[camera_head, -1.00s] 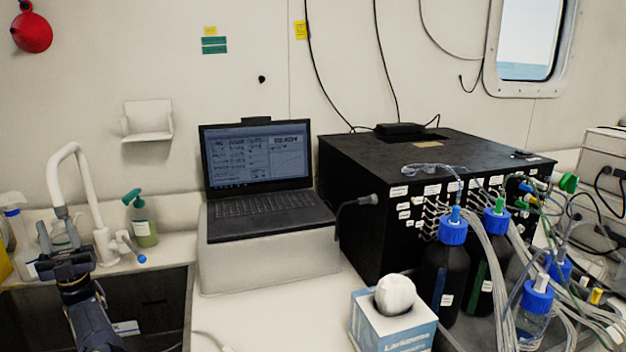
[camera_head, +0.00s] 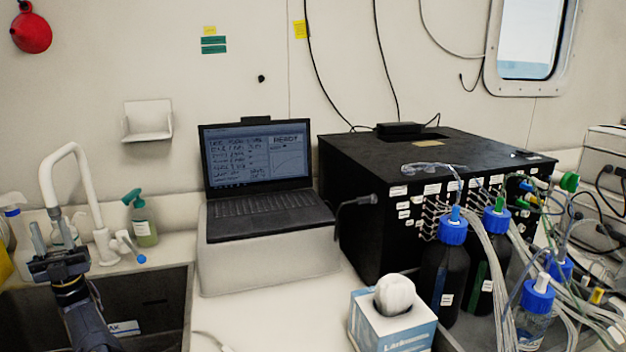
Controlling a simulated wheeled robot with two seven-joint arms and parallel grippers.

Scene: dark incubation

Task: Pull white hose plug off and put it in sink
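My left gripper (camera_head: 53,230) is at the left, over the sink (camera_head: 150,290). It is upright with two grey fingers apart, and I see nothing held between them. Its fingertips appear close to the dark nozzle of the white curved faucet (camera_head: 82,165); I cannot tell whether they touch. A thin white hose or cable (camera_head: 206,335) lies on the counter at the bottom, its end near the lower edge. I cannot tell whether that end is the white hose plug. My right gripper is not in view.
A green-topped spray bottle (camera_head: 141,218) stands behind the sink. A laptop (camera_head: 262,180) sits on a white block (camera_head: 270,262). A tissue box (camera_head: 392,325), blue-capped bottles (camera_head: 452,245) and a large black box (camera_head: 420,165) with many tubes fill the right. The counter (camera_head: 270,325) ahead is mostly clear.

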